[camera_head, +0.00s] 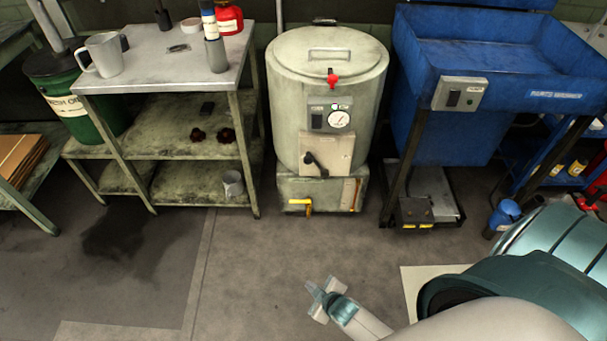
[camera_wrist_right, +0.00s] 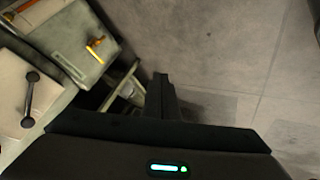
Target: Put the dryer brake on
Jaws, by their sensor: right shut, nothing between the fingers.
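The dryer (camera_head: 280,90) is a pale grey-green drum with a round lid, standing at the centre back in the head view. Its front has a gauge (camera_head: 339,120), a red knob (camera_head: 332,78) at the lid rim, and a black lever (camera_head: 316,166) on a pale panel. A yellow handle (camera_head: 301,203) is on its base. No label shows which part is the brake. My right gripper (camera_head: 314,289) is shut and empty, in front of the dryer and apart from it. In the right wrist view its fingers (camera_wrist_right: 162,90) are together; the black lever (camera_wrist_right: 30,95) and yellow handle (camera_wrist_right: 97,47) show at the left.
A metal shelf table (camera_head: 165,70) with mugs and bottles stands left of the dryer. A blue parts washer (camera_head: 480,75) stands on its right, with a low pedal box (camera_head: 415,211) underneath. The floor (camera_head: 250,265) before the dryer is clear.

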